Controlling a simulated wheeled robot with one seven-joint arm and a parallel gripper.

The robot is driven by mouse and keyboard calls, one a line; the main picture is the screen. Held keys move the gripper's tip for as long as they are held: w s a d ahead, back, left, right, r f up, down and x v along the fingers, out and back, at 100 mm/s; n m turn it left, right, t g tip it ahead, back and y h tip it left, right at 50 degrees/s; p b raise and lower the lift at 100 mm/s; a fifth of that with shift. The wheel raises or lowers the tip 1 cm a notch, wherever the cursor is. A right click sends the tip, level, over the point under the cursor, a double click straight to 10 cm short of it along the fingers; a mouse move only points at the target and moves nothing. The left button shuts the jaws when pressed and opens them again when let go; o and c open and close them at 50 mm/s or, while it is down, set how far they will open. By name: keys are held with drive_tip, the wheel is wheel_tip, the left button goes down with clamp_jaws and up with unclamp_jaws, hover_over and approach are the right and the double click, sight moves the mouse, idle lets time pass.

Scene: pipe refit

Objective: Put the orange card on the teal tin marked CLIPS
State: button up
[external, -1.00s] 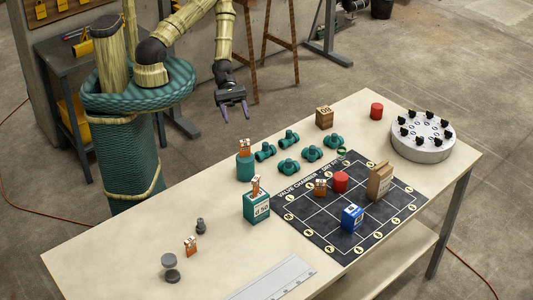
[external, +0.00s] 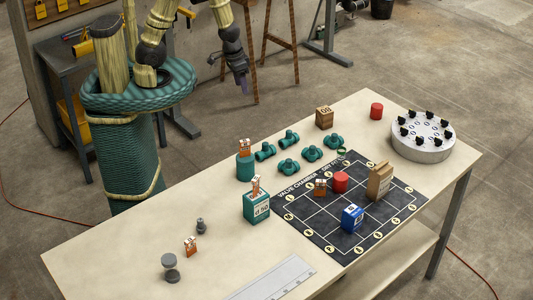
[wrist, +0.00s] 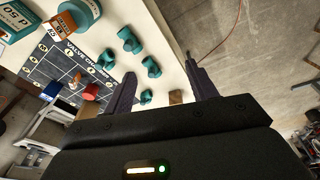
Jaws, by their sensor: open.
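My gripper (external: 243,86) is open and empty, in the air beyond the table's back edge; its two dark fingers show in the wrist view (wrist: 162,85). Several small orange-and-white pieces are in view: one on a round teal tin (external: 245,168), one (external: 255,186) on a square teal tin (external: 257,208), one (external: 190,245) on the table at front left, and one (external: 320,187) on the black mat. Which one is the orange card I cannot tell. The square tin has a white label with dark marks; CLIPS is not readable on either tin.
Several teal pipe fittings (external: 289,167) lie along the back of the table. The black mat (external: 300,228) holds a red cylinder, a blue box and a tan box. A grey round holder (external: 421,148) stands at far right. The front left tabletop (external: 110,258) is mostly clear.

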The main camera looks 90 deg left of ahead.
drive_tip(key=s+d+r+m, duration=0.2)
drive_tip(key=d+r+m, duration=0.2)
drive_tip(key=r, duration=0.4)
drive_tip(key=shift+d+r+m+t, duration=0.25)
drive_tip(key=shift+r+m+t, duration=0.05)
drive_tip(key=shift+m, duration=0.4)
drive_tip(key=shift+s, duration=0.1)
